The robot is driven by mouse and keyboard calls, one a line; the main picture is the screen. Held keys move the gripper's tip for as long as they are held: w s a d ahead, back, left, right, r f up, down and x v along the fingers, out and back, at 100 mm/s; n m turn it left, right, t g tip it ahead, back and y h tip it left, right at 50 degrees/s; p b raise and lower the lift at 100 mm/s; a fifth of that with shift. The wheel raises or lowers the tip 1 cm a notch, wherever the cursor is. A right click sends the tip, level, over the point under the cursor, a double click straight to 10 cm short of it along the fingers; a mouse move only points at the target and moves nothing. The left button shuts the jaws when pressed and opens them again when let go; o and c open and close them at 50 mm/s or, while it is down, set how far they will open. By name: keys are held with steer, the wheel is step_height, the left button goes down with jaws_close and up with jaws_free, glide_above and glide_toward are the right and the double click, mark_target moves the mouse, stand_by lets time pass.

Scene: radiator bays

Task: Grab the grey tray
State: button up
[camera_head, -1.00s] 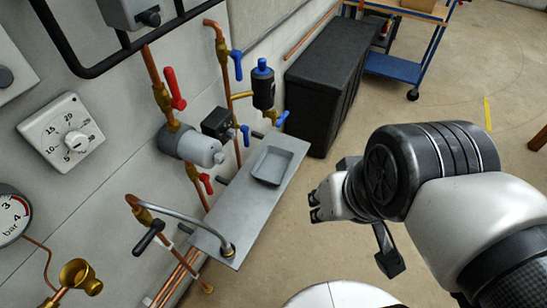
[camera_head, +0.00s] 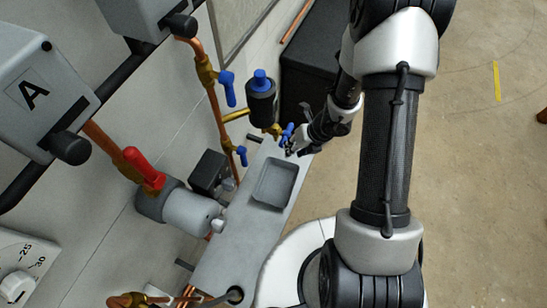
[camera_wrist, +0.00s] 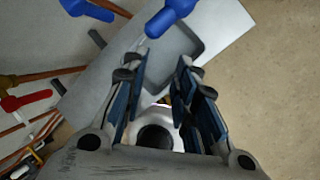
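The grey tray (camera_head: 275,184) is a shallow, empty rectangular tray. It lies on the grey metal shelf (camera_head: 225,252) along the wall. My gripper (camera_head: 291,150) is just beyond the tray's far end in the head view, above the shelf and beside a blue valve handle (camera_head: 287,132). In the wrist view, the fingers of my gripper (camera_wrist: 162,66) are apart with nothing held between them. The tray (camera_wrist: 179,45) shows past the fingertips there, partly covered by the fingers and a large blue handle (camera_wrist: 170,14).
A black pump-like unit with a blue cap (camera_head: 261,88) stands near the shelf's far end. Copper pipes, a red handle (camera_head: 145,166) and a grey cylinder (camera_head: 190,211) line the wall side. A dark chest (camera_head: 300,75) stands behind. Open floor (camera_head: 480,190) lies to the right.

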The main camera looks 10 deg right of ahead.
steer(key=s+d+f+m+g, duration=0.25)
steer(key=s+f+m, duration=0.3)
steer(key=f, duration=0.35)
steer(key=h+b, duration=0.1)
steer(key=b, duration=0.3)
glide_above(292, 189)
steer(key=shift+t, duration=0.45)
steer(key=f, duration=1.1)
steer(key=shift+s+d, duration=0.3)
steer(key=shift+d, duration=0.1)
steer(key=shift+d+b+x, duration=0.1)
steer(key=shift+b+x, duration=0.5)
steer(key=shift+x, duration=0.95)
steer(key=shift+d+b+x, duration=0.15)
steer(key=shift+b+x, duration=0.45)
steer(key=shift+x, duration=0.9)
steer(key=shift+s, duration=0.15)
jaws_close()
